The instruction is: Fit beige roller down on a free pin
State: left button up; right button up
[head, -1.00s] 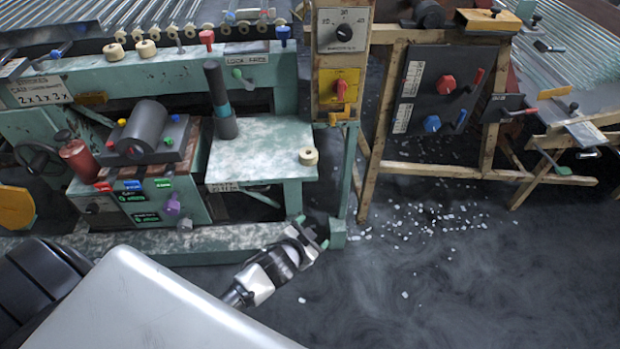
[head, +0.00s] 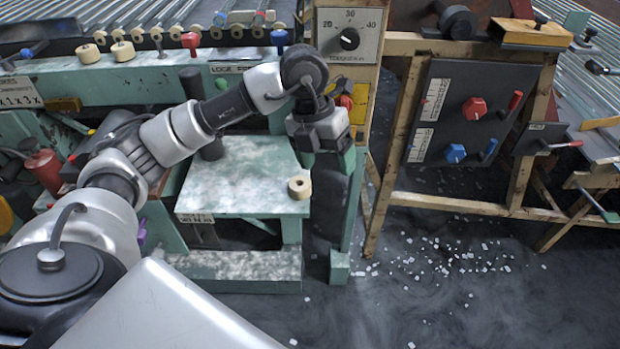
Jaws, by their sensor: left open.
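A beige roller (head: 299,187), a short ring with a dark hole, stands on the right front corner of the small pale-topped table (head: 245,170). My left gripper (head: 326,158) points down, open and empty, above and to the right of that roller in the picture and apart from it. More beige rollers (head: 122,51) sit along the long green rail at the back. A bare grey pin (head: 161,50) seems to stand on the rail to their right; the small parts there are hard to make out. My left arm hides part of the bench. My right gripper is out of view.
A dark upright cylinder (head: 211,148) stands at the table's back left, partly behind my arm. A dial panel (head: 348,36) on a wooden post rises behind my gripper. A red knob (head: 190,41) and a blue knob (head: 279,38) stand on the rail. White chips litter the floor at right.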

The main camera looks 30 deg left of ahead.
aim_at(301, 178)
pick_arm(q)
jog(key=a+f+y, duration=0.1)
jog(key=a, duration=0.1)
jog(key=a+n+y, duration=0.1)
jog(key=a, duration=0.1)
jog(key=w+a+f+y+b, duration=0.1)
jog(key=a, duration=0.1)
jog(key=shift+f, duration=0.3)
jog(key=shift+s+f+b, duration=0.2)
jog(key=shift+f+b, duration=0.45)
jog(key=shift+f, duration=2.4)
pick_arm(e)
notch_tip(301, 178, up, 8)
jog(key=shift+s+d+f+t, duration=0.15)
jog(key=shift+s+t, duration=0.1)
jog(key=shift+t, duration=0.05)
pick_arm(q)
jog(key=shift+c, duration=0.2)
jog(key=c, duration=1)
